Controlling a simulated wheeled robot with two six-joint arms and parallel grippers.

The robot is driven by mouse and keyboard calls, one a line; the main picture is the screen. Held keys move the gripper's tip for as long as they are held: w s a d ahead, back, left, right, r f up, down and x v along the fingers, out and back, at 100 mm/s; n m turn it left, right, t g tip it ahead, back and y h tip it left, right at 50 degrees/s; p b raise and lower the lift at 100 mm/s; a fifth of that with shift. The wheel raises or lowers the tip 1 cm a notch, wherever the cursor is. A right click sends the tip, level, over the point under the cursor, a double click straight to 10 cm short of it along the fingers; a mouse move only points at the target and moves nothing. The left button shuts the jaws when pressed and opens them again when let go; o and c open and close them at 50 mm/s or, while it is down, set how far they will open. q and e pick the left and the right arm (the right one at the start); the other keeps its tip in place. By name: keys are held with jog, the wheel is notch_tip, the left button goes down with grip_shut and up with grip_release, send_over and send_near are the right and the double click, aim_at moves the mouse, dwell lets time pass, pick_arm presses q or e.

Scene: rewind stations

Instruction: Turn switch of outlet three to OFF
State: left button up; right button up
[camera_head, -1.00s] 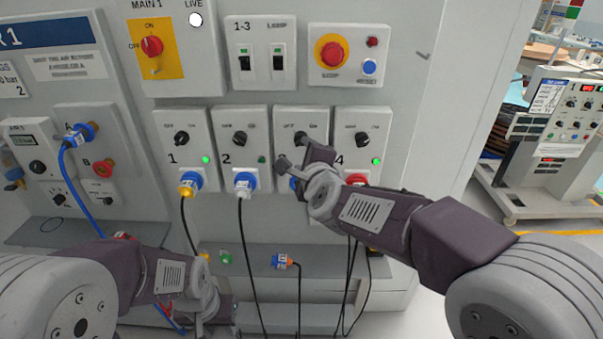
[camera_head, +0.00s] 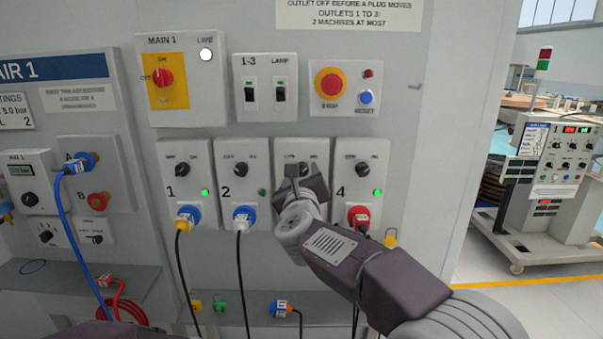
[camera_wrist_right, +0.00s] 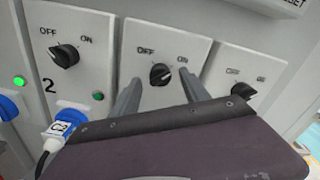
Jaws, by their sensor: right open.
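The outlet three panel (camera_head: 316,150) is between outlets 2 and 4 in the head view, its lower part hidden behind my right gripper (camera_head: 304,174). In the right wrist view its black switch knob (camera_wrist_right: 160,74) sits below the OFF and ON marks. The knob's pale mark seems to lean towards ON. My right gripper (camera_wrist_right: 158,82) is open, with one finger on each side of the knob; contact cannot be told. Outlet three's lamp and socket are hidden. My left gripper is not in view.
Outlet 2's knob (camera_head: 240,170) and outlet 4's knob (camera_head: 363,168) are close on either side. A red stop button (camera_head: 330,84) and breaker switches (camera_head: 265,92) are above.

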jog(key=shift+w, duration=0.75)
grip_shut()
jog(key=n+p, duration=0.1)
jog(key=n, duration=0.3)
jog(key=shift+r+p, duration=0.1)
jog(key=shift+p, duration=0.25)
jog(key=n+p, duration=0.2)
jog(key=n, duration=0.2)
jog(key=shift+n, duration=0.3)
jog(key=n+p, duration=0.2)
jog(key=n, duration=0.2)
jog(key=shift+n, duration=0.3)
jog(key=shift+f+n+p, duration=0.2)
jog(key=shift+n+p, duration=1.2)
jog(key=shift+n, duration=1)
